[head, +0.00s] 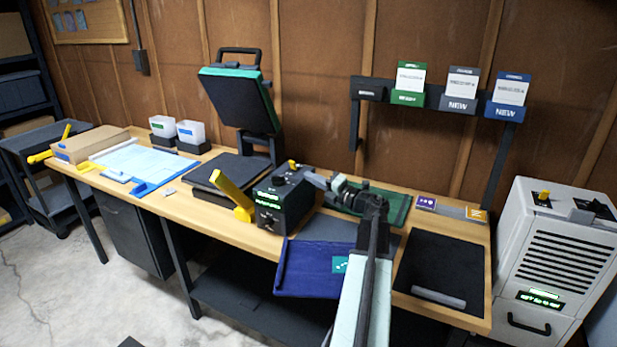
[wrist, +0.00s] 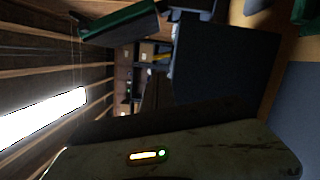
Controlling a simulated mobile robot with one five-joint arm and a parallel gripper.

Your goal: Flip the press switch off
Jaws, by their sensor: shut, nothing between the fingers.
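The heat press (head: 240,95) stands on the workbench with its lid raised. To its right is a black control box (head: 283,200) with lit green text on its front. A small yellow switch (head: 293,164) and a dark knob show on its top; whether the switch is on or off is too small to tell. My gripper (head: 311,177) is shut and empty, reaching in from the right at the box's top edge, just right of the switch. I cannot tell whether it touches. The wrist view shows the green-edged lid (wrist: 120,24), but no clear switch.
A large yellow lever (head: 232,192) rises left of the box. Card holders (head: 408,98) hang on the wall. A white machine (head: 553,262) stands at the right.

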